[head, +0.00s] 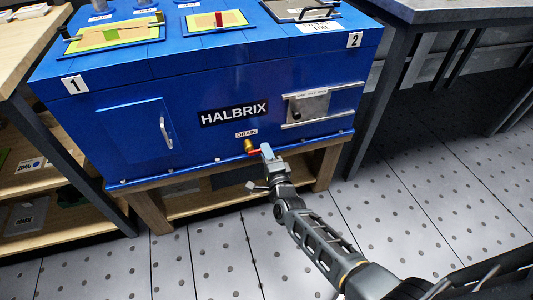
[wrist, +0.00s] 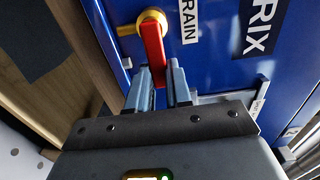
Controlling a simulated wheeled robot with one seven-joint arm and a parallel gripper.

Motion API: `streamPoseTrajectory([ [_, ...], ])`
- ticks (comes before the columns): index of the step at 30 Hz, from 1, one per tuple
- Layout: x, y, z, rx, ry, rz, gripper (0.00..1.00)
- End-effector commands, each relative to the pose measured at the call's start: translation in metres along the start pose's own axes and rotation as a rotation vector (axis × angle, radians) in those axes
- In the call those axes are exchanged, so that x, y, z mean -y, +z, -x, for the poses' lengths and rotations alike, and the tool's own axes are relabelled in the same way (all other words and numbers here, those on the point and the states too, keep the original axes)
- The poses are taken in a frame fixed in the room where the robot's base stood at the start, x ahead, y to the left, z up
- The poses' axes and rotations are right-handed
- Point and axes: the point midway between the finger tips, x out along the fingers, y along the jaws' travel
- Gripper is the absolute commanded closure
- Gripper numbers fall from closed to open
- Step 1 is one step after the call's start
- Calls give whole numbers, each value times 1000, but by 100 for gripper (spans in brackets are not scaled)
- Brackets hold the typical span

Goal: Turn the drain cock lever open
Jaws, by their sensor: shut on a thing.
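The drain cock is a brass fitting (head: 248,146) low on the front of the blue HALBRIX housing, just under the DRAIN label. It also shows in the wrist view (wrist: 128,30), with its red lever (wrist: 152,42) running from the brass body down between my fingertips. In the head view only a bit of the red lever (head: 254,152) shows beside my gripper (head: 265,151). In the wrist view my gripper (wrist: 160,80) has its two blue-grey fingers on either side of the lever's free end, shut on it.
The blue housing (head: 90,140) stands on a wooden bench (head: 155,212). A door with a handle (head: 138,130) is left of the cock; a sliding metal cover (head: 308,106) is to the right. A grey table (head: 440,12) stands at right. The tiled floor in front is clear.

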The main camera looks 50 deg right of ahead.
Motion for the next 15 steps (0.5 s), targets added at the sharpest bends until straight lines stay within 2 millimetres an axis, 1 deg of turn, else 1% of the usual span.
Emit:
streamPoseTrajectory([
  [10, 1, 0, 0, 0, 1, 16, 100],
  [15, 4, 1, 0, 1, 1, 77, 100],
])
